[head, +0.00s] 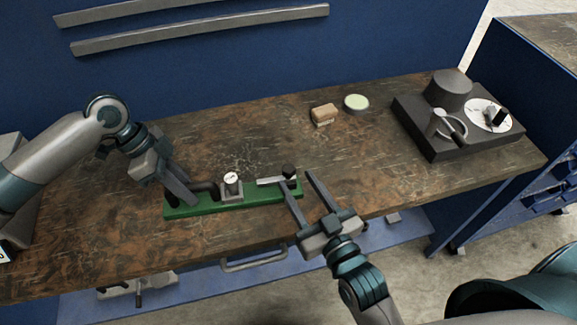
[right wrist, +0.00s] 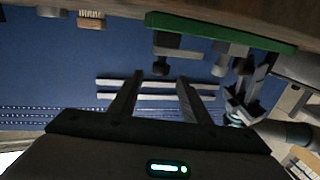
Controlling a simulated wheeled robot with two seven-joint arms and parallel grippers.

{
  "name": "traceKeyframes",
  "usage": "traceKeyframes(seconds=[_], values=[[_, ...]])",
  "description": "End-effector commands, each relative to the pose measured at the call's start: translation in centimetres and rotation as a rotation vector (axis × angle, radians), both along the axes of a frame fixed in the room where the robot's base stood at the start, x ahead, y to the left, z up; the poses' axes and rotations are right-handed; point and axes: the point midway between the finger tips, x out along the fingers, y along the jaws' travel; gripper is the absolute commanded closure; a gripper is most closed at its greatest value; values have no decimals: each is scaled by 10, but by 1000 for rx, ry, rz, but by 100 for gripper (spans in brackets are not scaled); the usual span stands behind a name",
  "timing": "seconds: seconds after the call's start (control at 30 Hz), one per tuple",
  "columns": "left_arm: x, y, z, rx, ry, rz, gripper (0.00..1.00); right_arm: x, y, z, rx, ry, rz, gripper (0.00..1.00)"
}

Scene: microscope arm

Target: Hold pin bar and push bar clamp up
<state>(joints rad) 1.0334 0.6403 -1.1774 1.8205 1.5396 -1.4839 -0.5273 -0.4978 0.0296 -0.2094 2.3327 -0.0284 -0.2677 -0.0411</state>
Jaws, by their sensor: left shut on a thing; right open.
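A long green base (head: 235,206) lies on the workbench. On it are a dark pin bar (head: 207,187) at the left, a grey block with a white dial (head: 232,184) in the middle, and a flat grey bar clamp (head: 270,181) with a black knob (head: 289,170) at the right. My left gripper (head: 188,194) is shut on the pin bar, and its fingers partly hide it. My right gripper (head: 299,180) is open and empty at the base's right end, its fingers near the knob. The right wrist view shows the base (right wrist: 220,30) upside down, the knob (right wrist: 160,68) between the open fingertips.
A dark machine (head: 445,115) with a lever and disc stands at the back right. The workbench (head: 110,240) front edge runs close below the base, with a drawer handle (head: 254,261) under it.

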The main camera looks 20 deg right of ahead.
Motion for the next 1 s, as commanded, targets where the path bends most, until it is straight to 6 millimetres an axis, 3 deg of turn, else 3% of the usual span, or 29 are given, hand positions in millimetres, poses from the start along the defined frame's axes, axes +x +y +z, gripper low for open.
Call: traceKeyframes(seconds=[0.2, 0.4, 0.83, 0.87, 1.0], values=[[0, 0, 1, -2, -1, 0, 100, 33, 6, 1, 1, -2, 0, 57], [0, 0, 1, -1, -1, 0, 100, 52, 10, 1, 1, -1, 0, 57], [0, 0, 1, -1, -1, 0, 100, 58, 11, 0, 1, 0, 0, 57], [0, 0, 1, -1, -1, 0, 100, 58, 11, 0, 1, 0, 0, 59], [0, 0, 1, -1, -1, 0, 100, 58, 11, 0, 1, 0, 0, 93]])
